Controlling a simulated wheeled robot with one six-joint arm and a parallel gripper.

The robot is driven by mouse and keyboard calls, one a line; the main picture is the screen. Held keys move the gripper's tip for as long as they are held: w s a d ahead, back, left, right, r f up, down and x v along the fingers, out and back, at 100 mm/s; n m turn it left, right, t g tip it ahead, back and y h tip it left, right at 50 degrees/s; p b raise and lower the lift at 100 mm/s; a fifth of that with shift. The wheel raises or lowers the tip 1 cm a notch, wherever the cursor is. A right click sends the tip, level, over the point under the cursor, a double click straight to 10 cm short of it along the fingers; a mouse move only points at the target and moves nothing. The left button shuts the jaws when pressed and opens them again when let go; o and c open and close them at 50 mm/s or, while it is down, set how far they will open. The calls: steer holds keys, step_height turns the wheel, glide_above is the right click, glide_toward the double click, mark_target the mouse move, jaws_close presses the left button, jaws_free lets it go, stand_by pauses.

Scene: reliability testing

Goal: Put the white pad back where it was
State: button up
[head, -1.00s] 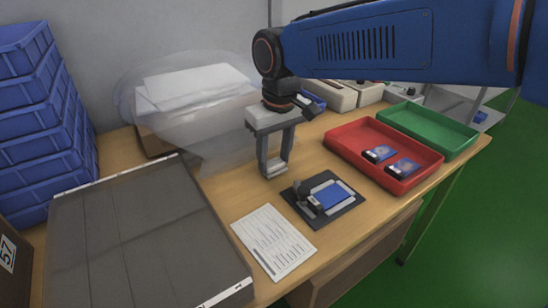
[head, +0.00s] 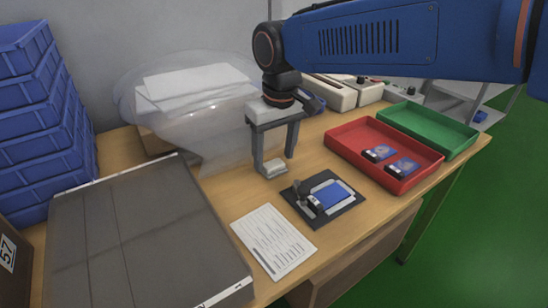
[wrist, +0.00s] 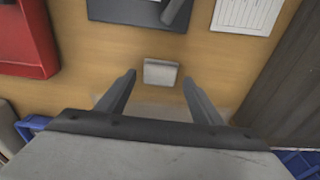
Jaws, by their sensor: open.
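The white pad (head: 273,168) lies on the wooden table, left of the black fixture and behind the printed sheet. It also shows in the wrist view (wrist: 160,73), flat and just past the fingertips. My gripper (head: 274,167) points down over it and is open. In the wrist view the two fingers (wrist: 158,75) stand wide apart with nothing between them, and the pad is apart from both. The gap between fingertips and pad is hard to judge.
The black fixture (head: 342,211) holds a blue board, with a dark lever at its left.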

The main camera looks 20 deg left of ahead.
mark_target(277, 167)
step_height(277, 167, up, 11)
steer(key=d, duration=0.1)
steer(key=shift+s+f, duration=0.2)
steer(key=shift+s, duration=0.2)
steer(key=shift+d, duration=0.1)
steer(key=d+f+m+t, duration=0.1)
steer(key=d+f+m, duration=0.1)
steer(key=d, duration=1.1)
steer(key=d+f+m+t, duration=0.1)
steer(key=d+f+m, duration=0.15)
steer(key=d, duration=0.95)
steer(key=s+d+f+m+t, duration=0.1)
steer(key=s+d+f+m, duration=0.1)
steer(key=s+d+f, duration=0.4)
steer(key=s+d+f+m+t+h, duration=0.1)
steer(key=s+d+f+m, duration=0.2)
steer(key=d, duration=0.9)
step_height(277, 167, down, 5)
steer(key=s, duration=0.3)
steer(key=shift+d, duration=0.3)
